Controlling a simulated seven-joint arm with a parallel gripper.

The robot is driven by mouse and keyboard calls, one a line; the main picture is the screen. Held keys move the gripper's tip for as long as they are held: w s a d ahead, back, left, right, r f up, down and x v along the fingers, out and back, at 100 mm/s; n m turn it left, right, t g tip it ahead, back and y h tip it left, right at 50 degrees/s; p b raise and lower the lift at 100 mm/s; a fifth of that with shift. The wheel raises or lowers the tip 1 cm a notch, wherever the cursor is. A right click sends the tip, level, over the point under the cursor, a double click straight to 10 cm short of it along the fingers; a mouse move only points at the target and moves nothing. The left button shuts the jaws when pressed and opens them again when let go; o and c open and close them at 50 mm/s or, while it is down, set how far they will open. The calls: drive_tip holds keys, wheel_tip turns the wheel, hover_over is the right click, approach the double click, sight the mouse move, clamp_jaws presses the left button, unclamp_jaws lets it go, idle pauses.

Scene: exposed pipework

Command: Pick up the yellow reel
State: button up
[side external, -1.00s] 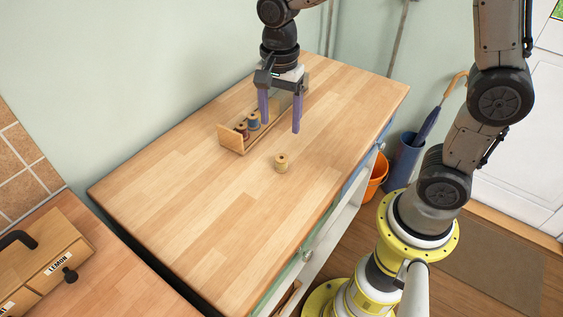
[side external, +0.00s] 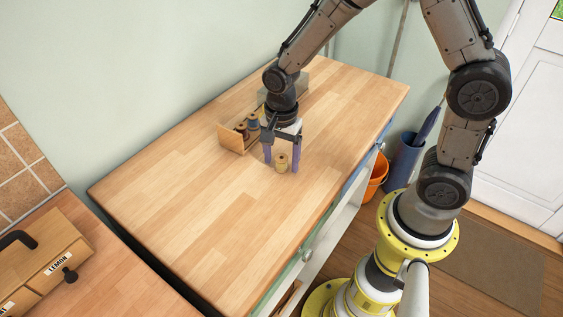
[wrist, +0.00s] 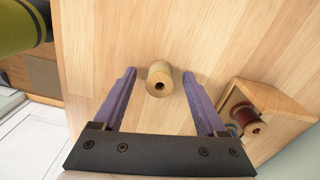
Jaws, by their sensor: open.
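The yellow reel (side external: 281,163) stands upright on the wooden worktop. In the wrist view the reel (wrist: 159,79) shows its top hole and lies between and slightly beyond the two purple fingertips. My gripper (side external: 282,165) is open and low over the worktop, with one finger on each side of the reel in the side view. It also shows in the wrist view (wrist: 160,72), with a gap between each finger and the reel. The jaws hold nothing.
A wooden rack (side external: 232,139) with other reels (side external: 242,130) stands just behind and left of my gripper. In the wrist view the rack (wrist: 278,105) is close to the right finger. The worktop (side external: 190,190) is clear toward the front left.

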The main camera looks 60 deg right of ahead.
drive_tip(key=shift+f, duration=0.1)
clamp_jaws()
idle(0.3)
